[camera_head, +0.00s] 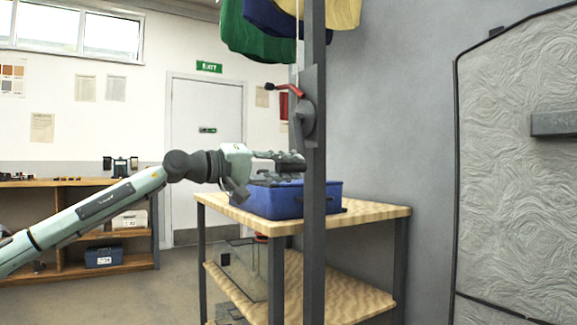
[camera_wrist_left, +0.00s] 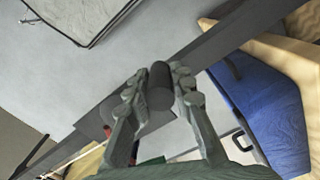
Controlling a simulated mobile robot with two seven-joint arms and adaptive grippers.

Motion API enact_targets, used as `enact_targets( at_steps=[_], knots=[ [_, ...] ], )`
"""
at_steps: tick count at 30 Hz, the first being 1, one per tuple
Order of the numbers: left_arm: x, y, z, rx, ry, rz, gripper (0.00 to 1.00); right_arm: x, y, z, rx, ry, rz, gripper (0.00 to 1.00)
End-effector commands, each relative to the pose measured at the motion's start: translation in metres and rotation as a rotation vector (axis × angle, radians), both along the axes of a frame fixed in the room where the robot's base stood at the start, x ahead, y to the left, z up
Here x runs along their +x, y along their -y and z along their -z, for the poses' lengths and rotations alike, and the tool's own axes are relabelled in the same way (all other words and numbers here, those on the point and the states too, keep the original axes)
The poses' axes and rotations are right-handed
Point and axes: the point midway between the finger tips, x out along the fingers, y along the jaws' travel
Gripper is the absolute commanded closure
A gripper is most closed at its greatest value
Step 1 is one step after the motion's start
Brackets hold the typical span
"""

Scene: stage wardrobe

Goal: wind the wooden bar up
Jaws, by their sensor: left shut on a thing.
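The winch (camera_head: 308,112) is fixed on a dark upright post (camera_head: 314,230). A red lever with a black end (camera_head: 284,89) sticks out to the left at its top. A grey crank arm (camera_head: 298,132) points down from the hub. My left gripper (camera_head: 296,160) is at the lower end of this arm, beside the post. In the left wrist view, its fingers (camera_wrist_left: 158,82) are closed around the dark cylindrical crank handle (camera_wrist_left: 160,88). The wooden bar is not visible; only green, blue and yellow cloths (camera_head: 262,32) hang at the top. My right gripper is out of view.
A blue case (camera_head: 290,202) stands on a wooden table (camera_head: 385,210) behind the post, just below my gripper. A grey wall and a large textured panel (camera_head: 520,150) are at the right. A wooden shelf (camera_head: 75,182) stands at the far left.

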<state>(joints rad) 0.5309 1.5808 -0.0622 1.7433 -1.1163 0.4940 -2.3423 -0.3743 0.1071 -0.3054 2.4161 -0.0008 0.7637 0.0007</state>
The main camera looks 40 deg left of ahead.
Motion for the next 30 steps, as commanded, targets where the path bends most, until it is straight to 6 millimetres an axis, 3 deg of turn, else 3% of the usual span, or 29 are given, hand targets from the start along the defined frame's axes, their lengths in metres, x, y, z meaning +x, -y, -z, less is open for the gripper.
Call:
enact_targets(
  at_steps=[1,5,6,10,23,30],
  knots=[
    [0.003,-0.010,-0.001,-0.015,0.005,-0.020,1.00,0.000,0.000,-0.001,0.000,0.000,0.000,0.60],
    [0.003,-0.010,-0.001,-0.015,0.005,-0.020,1.00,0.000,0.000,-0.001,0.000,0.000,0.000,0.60],
    [0.003,-0.010,-0.001,-0.015,0.005,-0.020,0.72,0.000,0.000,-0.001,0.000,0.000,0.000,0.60],
    [0.003,-0.010,-0.001,-0.012,0.004,-0.019,0.56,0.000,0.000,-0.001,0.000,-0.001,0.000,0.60],
    [0.002,-0.008,-0.003,-0.009,0.007,-0.014,0.56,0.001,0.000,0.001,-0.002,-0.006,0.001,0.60],
    [-0.001,-0.004,-0.014,-0.009,0.020,0.006,0.56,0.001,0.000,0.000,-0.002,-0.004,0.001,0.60]
  ],
)
